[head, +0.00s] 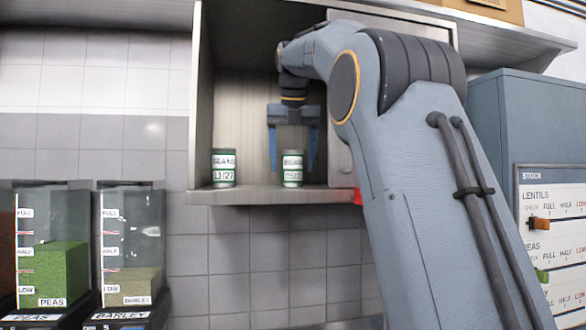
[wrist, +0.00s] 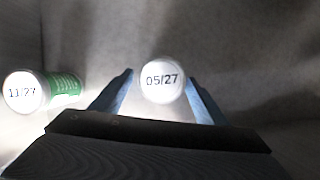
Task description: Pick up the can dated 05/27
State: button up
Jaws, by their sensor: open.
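The can dated 05/27 (wrist: 162,80) shows its white, printed top in the wrist view. In the head view the same can (head: 292,168), green with a white label, stands upright on the cabinet shelf. My gripper (head: 292,168) is open and points down, with one blue finger on each side of this can. In the wrist view my gripper's fingertips (wrist: 160,78) flank the can's top; I cannot tell whether they touch it. A second can (head: 224,168), dated 11/27, stands to the left, outside the fingers; it also shows in the wrist view (wrist: 27,92).
The cans stand on the cabinet's shelf (head: 265,195), with the cabinet wall on the left and a door (head: 340,165) on the right behind my arm. Dispensers of peas (head: 52,270) and barley (head: 130,285) are at lower left. A stock board (head: 550,240) is at right.

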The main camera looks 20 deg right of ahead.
jog(key=shift+x, duration=1.3)
jog(key=c, duration=1.2)
jog(key=shift+c, duration=0.8)
jog(key=shift+r, duration=0.2)
